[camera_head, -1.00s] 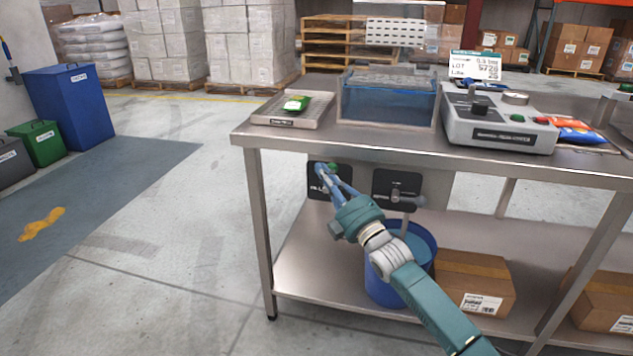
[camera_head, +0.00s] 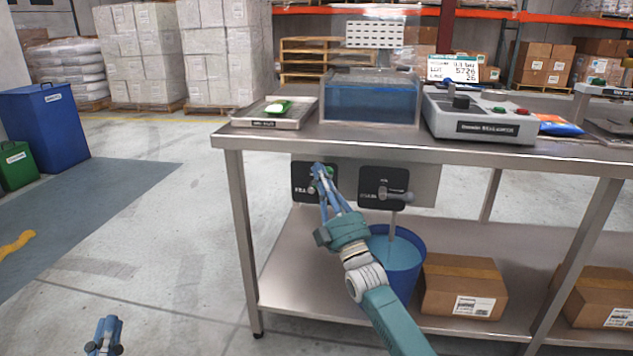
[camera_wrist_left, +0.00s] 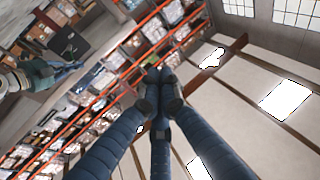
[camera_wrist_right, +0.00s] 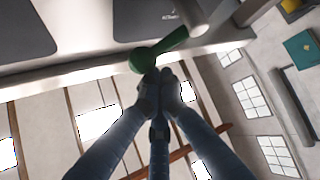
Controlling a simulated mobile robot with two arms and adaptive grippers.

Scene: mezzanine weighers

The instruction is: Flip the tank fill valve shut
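The tank fill valve is on the left black plate (camera_head: 300,184) under the table top. Its green-ended handle (camera_head: 330,171) is partly hidden by my right gripper (camera_head: 320,168). In the right wrist view the green handle end (camera_wrist_right: 143,61) is just beyond the closed fingertips of my right gripper (camera_wrist_right: 158,78), touching or almost touching them; it is not between the fingers. The clear tank (camera_head: 371,100) on the table holds blue water. My left gripper (camera_head: 107,322) is low at the bottom left, away from the table; its fingers look closed and empty in the left wrist view (camera_wrist_left: 158,75).
A second black valve plate (camera_head: 370,200) with a grey handle (camera_head: 396,195) is right of the fill valve. A blue bucket (camera_head: 412,278) of water and a cardboard box (camera_head: 463,287) stand on the lower shelf. A table leg (camera_head: 244,240) is left of my right arm.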

